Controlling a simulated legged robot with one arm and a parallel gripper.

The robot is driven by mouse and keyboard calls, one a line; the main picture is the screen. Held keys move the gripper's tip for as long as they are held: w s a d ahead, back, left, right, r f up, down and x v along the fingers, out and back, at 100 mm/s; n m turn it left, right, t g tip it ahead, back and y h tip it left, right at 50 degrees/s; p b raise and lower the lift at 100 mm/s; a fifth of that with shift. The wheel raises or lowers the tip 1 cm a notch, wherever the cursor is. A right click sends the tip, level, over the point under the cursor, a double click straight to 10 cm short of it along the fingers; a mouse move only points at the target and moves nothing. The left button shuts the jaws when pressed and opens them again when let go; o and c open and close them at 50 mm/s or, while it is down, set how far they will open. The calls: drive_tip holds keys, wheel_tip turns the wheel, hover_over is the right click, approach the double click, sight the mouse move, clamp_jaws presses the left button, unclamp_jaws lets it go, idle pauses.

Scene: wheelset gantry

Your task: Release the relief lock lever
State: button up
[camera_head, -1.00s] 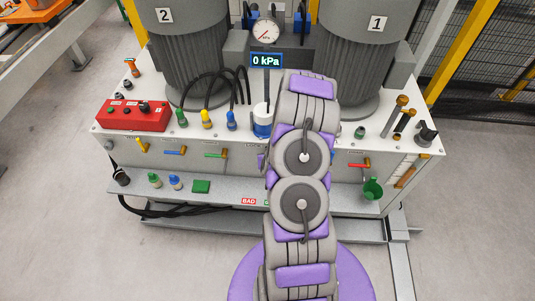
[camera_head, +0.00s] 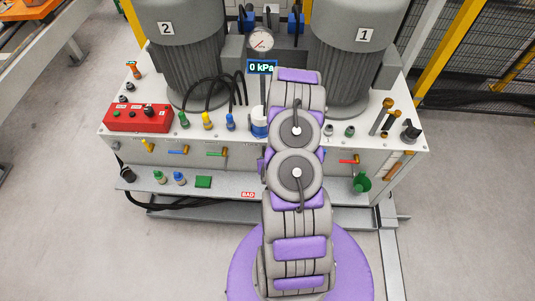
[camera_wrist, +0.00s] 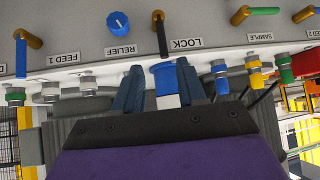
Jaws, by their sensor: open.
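In the wrist view, the lock lever (camera_wrist: 162,38) has a dark handle on a brass pivot, beside the LOCK label (camera_wrist: 187,43). A blue RELIEF knob (camera_wrist: 118,22) is to its left. My gripper (camera_wrist: 160,88) is open, its two dark fingers apart and pointing at the panel. A blue fitting with a white part (camera_wrist: 165,76) shows between the fingers in the picture; I cannot tell whether they touch it. The lever appears just beyond the fingertips and clear of them. In the head view my arm hides the gripper, lever and knob.
Other levers sit nearby, including a green SAMPLE one (camera_wrist: 264,11) and a FEED 1 one (camera_wrist: 24,40). In the head view, a red control box (camera_head: 138,118), hose couplings and two motors (camera_head: 182,60) stand on the console. A gauge (camera_head: 261,40) and 0 kPa display (camera_head: 262,67) are behind.

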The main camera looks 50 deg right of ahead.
drive_tip(key=shift+p+v, duration=1.15)
drive_tip(key=shift+p, duration=0.15)
